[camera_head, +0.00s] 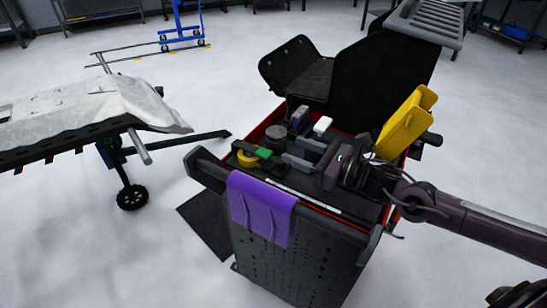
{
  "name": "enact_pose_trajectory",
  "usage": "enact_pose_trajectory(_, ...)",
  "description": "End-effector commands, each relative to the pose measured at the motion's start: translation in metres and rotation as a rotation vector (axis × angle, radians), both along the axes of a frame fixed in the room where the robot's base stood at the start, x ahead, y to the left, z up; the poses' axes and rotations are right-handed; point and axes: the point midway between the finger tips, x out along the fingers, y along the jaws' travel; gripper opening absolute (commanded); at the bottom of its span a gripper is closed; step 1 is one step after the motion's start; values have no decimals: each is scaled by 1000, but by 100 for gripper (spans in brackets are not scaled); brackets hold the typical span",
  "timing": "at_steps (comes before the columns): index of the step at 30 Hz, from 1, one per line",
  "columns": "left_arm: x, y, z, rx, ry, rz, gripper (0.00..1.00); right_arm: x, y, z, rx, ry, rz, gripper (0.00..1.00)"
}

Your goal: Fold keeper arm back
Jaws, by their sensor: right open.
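My right gripper (291,152) reaches in from the right over the top tray of the tool cart (345,222). Its two grey fingers point left and stand apart, near a green block (264,153) and a dark grey cylinder (275,133). I see nothing held between them. I cannot say for certain which part is the keeper arm. A short grey rod (139,146) sticks out at the end of the stand with the pale sheet (120,103), well left of the gripper. My left gripper is out of view.
A yellow roll (246,158), a white block (322,125) and a yellow holder (405,124) are on the cart. A purple cloth (260,208) hangs over its front. Dark raised panels (382,78) stand behind. Open floor lies between cart and stand.

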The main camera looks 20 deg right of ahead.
Motion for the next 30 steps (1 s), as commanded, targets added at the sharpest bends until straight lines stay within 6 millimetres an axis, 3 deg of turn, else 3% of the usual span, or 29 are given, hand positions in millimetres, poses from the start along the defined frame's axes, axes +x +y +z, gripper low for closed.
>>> enact_pose_trajectory(6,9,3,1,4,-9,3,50,1,0,-49,4,2,-4,51)
enact_pose_trajectory(11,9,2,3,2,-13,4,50,22,18,-44,6,-4,-1,51)
enact_pose_trajectory(18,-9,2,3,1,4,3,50,48,39,-45,3,-1,-4,51)
enact_pose_trajectory(30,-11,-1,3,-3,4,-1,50,58,48,-47,0,1,-2,51)
